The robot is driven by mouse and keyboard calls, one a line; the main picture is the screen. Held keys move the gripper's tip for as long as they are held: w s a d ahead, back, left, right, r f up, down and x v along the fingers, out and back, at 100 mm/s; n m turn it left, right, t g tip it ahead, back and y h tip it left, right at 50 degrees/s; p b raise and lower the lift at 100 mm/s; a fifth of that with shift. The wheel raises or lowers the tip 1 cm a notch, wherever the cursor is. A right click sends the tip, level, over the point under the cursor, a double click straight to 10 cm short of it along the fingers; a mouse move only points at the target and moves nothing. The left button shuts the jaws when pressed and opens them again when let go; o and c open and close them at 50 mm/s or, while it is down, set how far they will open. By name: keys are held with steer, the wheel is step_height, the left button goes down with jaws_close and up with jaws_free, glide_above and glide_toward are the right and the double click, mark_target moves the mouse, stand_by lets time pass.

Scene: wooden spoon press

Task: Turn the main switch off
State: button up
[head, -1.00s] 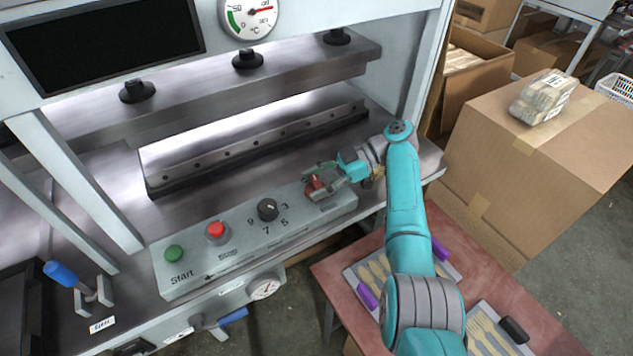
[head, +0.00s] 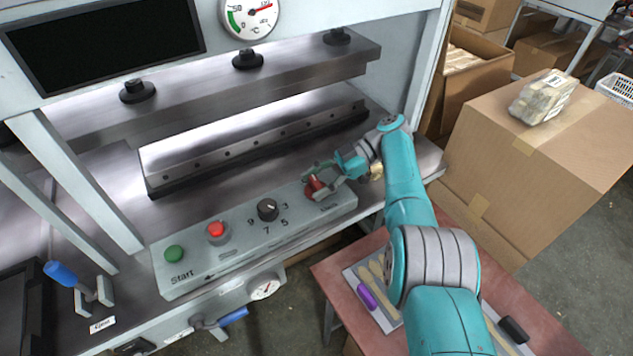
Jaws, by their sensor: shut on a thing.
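The main switch (head: 314,188) is a red knob at the right end of the grey control panel (head: 200,277). My gripper (head: 317,183) comes in from the right and is shut on the red knob. Its fingers hide part of the knob, so its exact angle is hard to read. The label beside the switch is too small to read.
On the same panel are a green start button (head: 174,253), a red button (head: 216,231) and a black dial (head: 267,209). The press bar (head: 250,145) lies behind. A red table (head: 335,268) with trays of wooden spoons stands below my arm. Cardboard boxes (head: 540,150) stand at right.

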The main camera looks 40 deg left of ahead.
steer(key=shift+f, duration=0.15)
steer(key=o, duration=1.2)
steer(key=shift+m+t+y, duration=0.6)
steer(key=shift+m+y, duration=0.3)
